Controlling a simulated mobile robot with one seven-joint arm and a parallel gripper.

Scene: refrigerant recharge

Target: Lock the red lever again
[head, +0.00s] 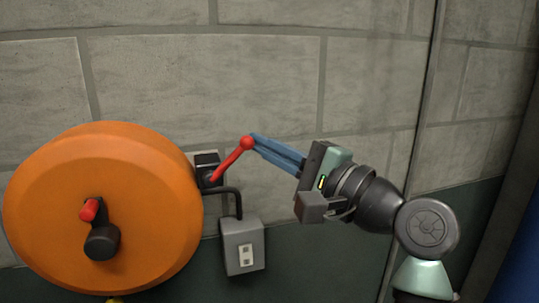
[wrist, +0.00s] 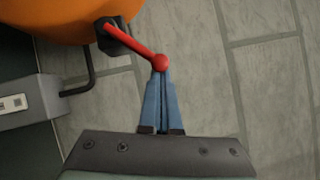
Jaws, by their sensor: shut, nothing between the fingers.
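The red lever (head: 231,160) with a ball end sits on a black mount (head: 206,163) on the wall, just right of the orange drum. In the head view it slants up and to the right. In the wrist view the red lever (wrist: 135,44) runs from the black mount to its ball just beyond my fingertips. My gripper (head: 256,143) has blue fingers held together, with their tips at the ball. They look to touch it or be very close. In the wrist view the gripper (wrist: 161,78) is shut, with the ball in front of the tips, not between them.
The large orange drum (head: 150,215) with a red-knobbed crank (head: 88,209) stands at the left. A grey box (head: 243,246) with a switch plate sits below the lever, with a black pipe (head: 236,192) bending into it. The wall above and right is bare.

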